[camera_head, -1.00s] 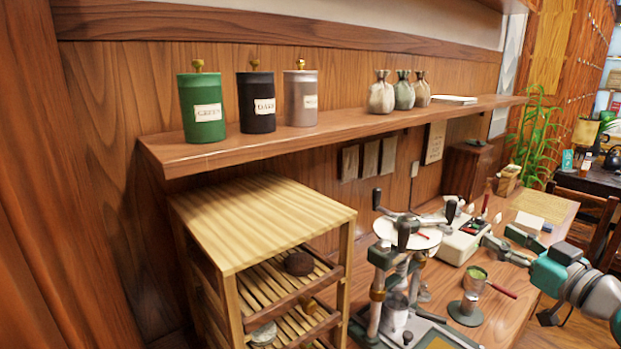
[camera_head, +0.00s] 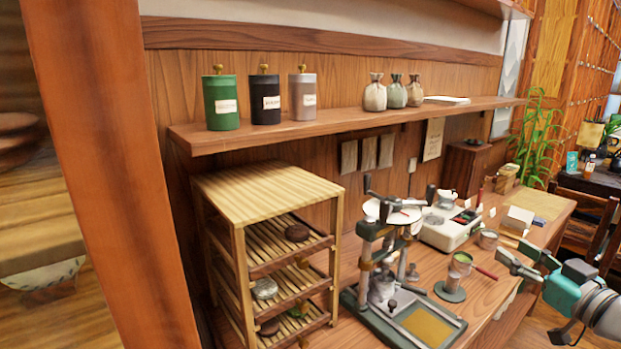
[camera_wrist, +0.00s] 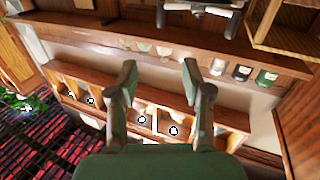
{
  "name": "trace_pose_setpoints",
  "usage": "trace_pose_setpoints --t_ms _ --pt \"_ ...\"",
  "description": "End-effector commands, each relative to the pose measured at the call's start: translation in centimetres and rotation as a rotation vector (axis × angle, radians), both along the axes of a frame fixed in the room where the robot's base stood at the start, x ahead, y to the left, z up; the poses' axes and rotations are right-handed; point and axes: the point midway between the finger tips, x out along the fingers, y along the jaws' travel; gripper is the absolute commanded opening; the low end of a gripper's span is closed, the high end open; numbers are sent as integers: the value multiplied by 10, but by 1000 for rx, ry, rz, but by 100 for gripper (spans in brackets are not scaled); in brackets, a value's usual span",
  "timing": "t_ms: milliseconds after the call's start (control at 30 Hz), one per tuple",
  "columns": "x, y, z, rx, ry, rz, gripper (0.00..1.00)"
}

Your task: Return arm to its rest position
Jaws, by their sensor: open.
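My gripper (camera_head: 517,259) is at the right of the head view, over the right front side of the workbench (camera_head: 545,212). Its two fingers are apart with nothing between them. In the wrist view my gripper (camera_wrist: 160,85) also shows open and empty, with shelves beyond the fingers. My teal and grey arm reaches in from the right edge of the head view. The gripper appears clear of the bench things, though its exact height above the bench cannot be told.
A lever press (camera_head: 385,260), a white device (camera_head: 447,228) and a cup on a stand (camera_head: 457,272) occupy the bench. A slatted rack (camera_head: 270,190) with dark cakes stands left. Canisters (camera_head: 265,98) and pouches (camera_head: 396,92) line the wall shelf (camera_head: 330,122). A chair (camera_head: 590,215) is at right.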

Motion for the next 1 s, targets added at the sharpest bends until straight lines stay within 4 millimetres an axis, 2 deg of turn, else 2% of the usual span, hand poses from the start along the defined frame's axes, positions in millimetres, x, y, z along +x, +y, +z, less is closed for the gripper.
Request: trace_pose_setpoints --t_ms 267,467,567,767,1000 --pt "-1 9 -33 50 17 -31 49" --pt "-6 21 -72 104 40 -69 49" --pt "-11 30 -98 138 54 -97 49" --pt "-35 55 -166 210 99 -169 49" --pt "-82 87 -237 260 149 -254 49"
